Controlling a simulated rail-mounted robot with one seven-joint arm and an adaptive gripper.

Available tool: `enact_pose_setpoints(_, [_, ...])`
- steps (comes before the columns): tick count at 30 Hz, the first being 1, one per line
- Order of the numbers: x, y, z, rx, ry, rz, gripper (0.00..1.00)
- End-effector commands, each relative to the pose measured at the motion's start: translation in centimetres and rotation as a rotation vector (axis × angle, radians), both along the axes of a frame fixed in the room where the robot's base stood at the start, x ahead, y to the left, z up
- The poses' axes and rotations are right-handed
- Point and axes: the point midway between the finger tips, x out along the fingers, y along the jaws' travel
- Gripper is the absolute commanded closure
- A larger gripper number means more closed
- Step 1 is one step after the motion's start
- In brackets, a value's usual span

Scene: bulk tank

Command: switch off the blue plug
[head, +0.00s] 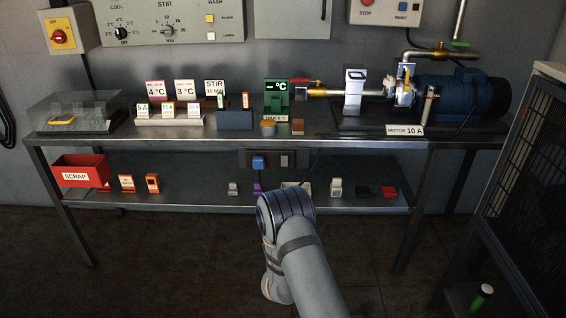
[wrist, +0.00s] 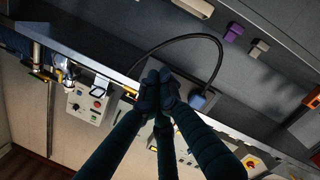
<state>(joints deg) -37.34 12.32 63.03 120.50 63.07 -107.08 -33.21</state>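The blue plug (head: 258,163) sits in a dark socket panel (head: 270,158) under the front edge of the bench top. A light grey switch (head: 284,160) is beside it on the right. In the wrist view the blue plug (wrist: 198,102) has a black cable (wrist: 205,37) looping from it. My gripper (wrist: 159,76) has its dark fingertips together with nothing visible between them. In the wrist view they appear left of the plug, apart from it. In the head view my arm's wrist hides the gripper, below the panel.
The lower shelf (head: 225,201) holds a red scrap bin (head: 80,171), orange items, a purple block (head: 257,189) and several small blocks. The bench top carries signs, a green meter (head: 276,93) and a blue motor (head: 465,95). A mesh cabinet (head: 520,170) stands at right.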

Motion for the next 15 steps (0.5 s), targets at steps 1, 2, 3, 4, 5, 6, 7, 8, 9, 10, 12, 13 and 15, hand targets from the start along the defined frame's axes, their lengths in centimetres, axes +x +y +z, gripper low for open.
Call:
enact_pose_setpoints(1, [0.1,0.7,1.5,-0.071,-0.049,0.028,1.0])
enact_pose_setpoints(2, [0.1,1.1,2.3,-0.112,-0.076,0.044,1.0])
enact_pose_setpoints(3, [0.1,1.8,3.3,-0.164,-0.11,0.067,1.0])
enact_pose_setpoints(4, [0.1,2.3,3.9,-0.199,-0.133,0.082,1.0])
enact_pose_setpoints(5, [0.1,2.7,4.4,-0.23,-0.153,0.098,1.0])
enact_pose_setpoints(6, [0.0,3.3,5.0,-0.267,-0.175,0.115,1.0])
enact_pose_setpoints(7, [-0.1,3.7,5.4,-0.292,-0.189,0.126,1.0])
enact_pose_setpoints(8, [-0.1,3.9,5.7,-0.317,-0.201,0.135,1.0])
enact_pose_setpoints(9, [-0.2,4.1,5.9,-0.343,-0.209,0.139,1.0])
enact_pose_setpoints(10, [-0.2,4.1,5.8,-0.354,-0.208,0.138,1.0])
enact_pose_setpoints(12, [-0.1,4.1,5.8,-0.367,-0.207,0.139,1.0])
enact_pose_setpoints(13, [-0.1,4.1,5.8,-0.37,-0.206,0.138,1.0])
enact_pose_setpoints(15, [-0.1,4.1,5.8,-0.371,-0.206,0.138,1.0])
